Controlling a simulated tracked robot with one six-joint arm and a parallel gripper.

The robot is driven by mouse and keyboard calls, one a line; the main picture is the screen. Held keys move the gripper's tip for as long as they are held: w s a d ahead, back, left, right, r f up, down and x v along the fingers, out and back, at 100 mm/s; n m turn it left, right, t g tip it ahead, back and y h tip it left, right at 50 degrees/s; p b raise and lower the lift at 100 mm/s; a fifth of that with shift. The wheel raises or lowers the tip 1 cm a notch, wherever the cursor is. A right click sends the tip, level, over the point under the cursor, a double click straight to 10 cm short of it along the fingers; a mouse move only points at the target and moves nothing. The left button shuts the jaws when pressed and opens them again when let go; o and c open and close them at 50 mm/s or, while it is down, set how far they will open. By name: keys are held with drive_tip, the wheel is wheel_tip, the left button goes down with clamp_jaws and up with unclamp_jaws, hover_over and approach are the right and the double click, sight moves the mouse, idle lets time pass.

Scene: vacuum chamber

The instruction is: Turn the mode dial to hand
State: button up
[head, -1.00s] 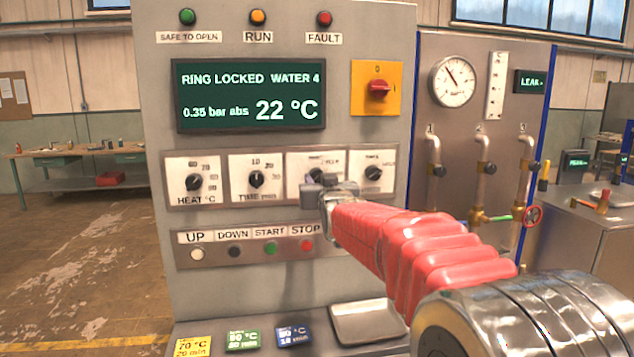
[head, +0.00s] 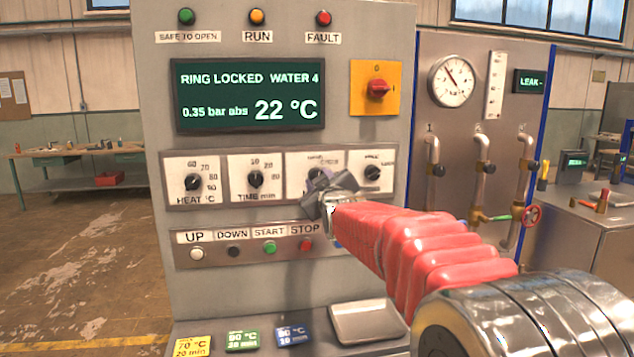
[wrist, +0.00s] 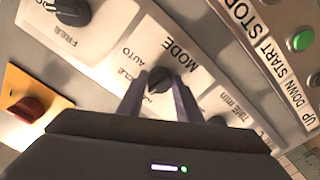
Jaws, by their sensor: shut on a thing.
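The mode dial is the third black knob in the row on the grey control panel. In the wrist view the mode dial (wrist: 160,80) stands between my two fingers, on a white plate marked MODE, with AUTO and CYCLE legible. The hand mark cannot be read clearly, and I cannot tell where the pointer stands. In the head view the mode dial (head: 318,174) is partly hidden by my fingers. My gripper (head: 332,187) is shut on the mode dial, with its fingers tilted in the head view. It also shows in the wrist view (wrist: 160,97).
The heat dial (head: 193,182) and time dial (head: 256,180) sit left of the mode dial, another dial (head: 372,173) right. The START button (head: 270,248) and STOP button (head: 306,245) are just below. A red switch (head: 378,88) is above; a tray (head: 368,322) lies below.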

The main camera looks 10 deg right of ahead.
drive_tip(key=shift+a+n, duration=0.1)
drive_tip(key=shift+n, duration=1.1)
drive_tip(key=o, duration=0.8)
drive_tip(key=shift+o, duration=1.2)
drive_tip(key=shift+s, duration=0.1)
drive_tip(key=s, duration=1.3)
drive_tip(key=shift+s, duration=0.3)
drive_tip(key=shift+f, duration=0.1)
